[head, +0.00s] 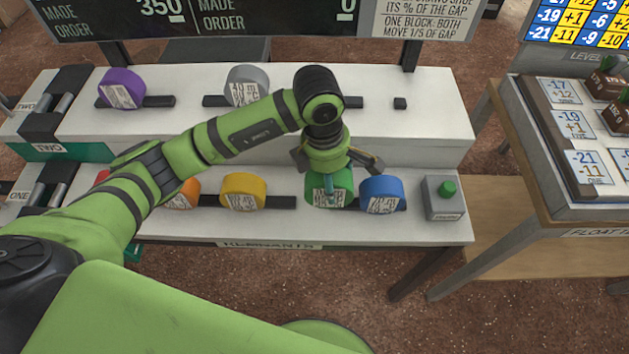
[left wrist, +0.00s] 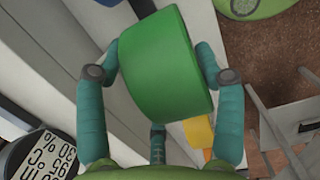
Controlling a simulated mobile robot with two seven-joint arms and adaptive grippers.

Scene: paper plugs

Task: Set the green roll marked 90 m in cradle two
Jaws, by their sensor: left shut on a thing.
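The green roll (head: 343,199) is in the lower row of the stand, between the yellow and blue rolls. Its paper label is too small to read. My left gripper (head: 336,178) comes down on it from above and is shut on it. The left wrist view shows the green roll (left wrist: 155,65) between the teal fingers (left wrist: 155,85). I cannot tell whether it is lifted off the rail. Cradle two (head: 40,124), with a dark roller pair and a green plate marked TWO, is at the upper left of the stand. No roll shows in it. My right gripper is not in view.
The lower row also holds a yellow roll (head: 243,189), a blue roll (head: 381,192) and an orange roll partly behind my arm. A purple roll (head: 121,88) and a grey roll (head: 246,84) stand on the upper row. A grey button box (head: 443,200) is at the right end.

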